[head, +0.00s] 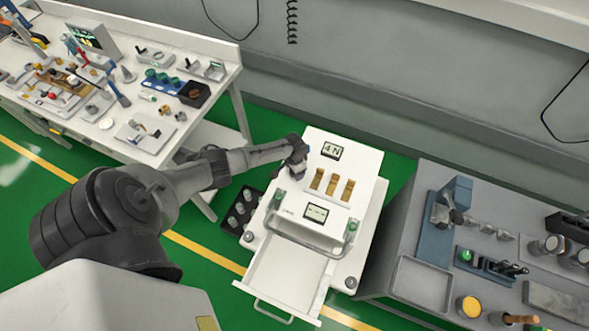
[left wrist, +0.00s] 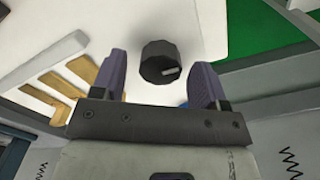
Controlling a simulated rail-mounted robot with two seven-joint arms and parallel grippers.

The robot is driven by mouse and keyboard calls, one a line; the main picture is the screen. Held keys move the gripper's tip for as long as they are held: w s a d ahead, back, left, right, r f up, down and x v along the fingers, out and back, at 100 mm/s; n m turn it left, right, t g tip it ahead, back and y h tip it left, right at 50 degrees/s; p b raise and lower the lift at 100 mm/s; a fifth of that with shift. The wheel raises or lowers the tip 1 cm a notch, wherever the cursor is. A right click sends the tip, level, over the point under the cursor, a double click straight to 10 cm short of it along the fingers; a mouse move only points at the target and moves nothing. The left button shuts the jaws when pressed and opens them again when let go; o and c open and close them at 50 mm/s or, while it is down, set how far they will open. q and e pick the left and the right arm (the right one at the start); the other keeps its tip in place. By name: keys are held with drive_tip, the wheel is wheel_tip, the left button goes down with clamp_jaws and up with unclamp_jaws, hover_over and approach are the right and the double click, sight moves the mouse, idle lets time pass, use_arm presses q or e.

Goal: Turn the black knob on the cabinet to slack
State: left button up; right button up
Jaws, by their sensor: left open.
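The black knob (left wrist: 160,62) stands on the white top of the cabinet (head: 366,168) in the left wrist view. Its pale pointer mark lies toward the lower right of its face. My left gripper (left wrist: 160,70) is open, with one purple finger on either side of the knob and a visible gap at each side. In the head view my left gripper (head: 298,168) is at the upper left of the cabinet top, and the knob is hidden there. A small display (head: 332,150) beside it appears to read "4 N". My right gripper is out of view.
Several brass bars (head: 332,185) and a second display (head: 316,212) are on the cabinet top, with a raised handle (head: 305,243) at its front. A drawer (head: 287,278) stands open. Cluttered benches stand left (head: 215,50) and right (head: 400,200).

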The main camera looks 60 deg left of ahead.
use_arm(q)
drive_tip(key=shift+r, duration=0.1)
drive_tip(key=shift+r, duration=0.35)
wheel_tip(320, 180, up, 13)
drive_tip(key=p, duration=0.3)
idle(0.5)
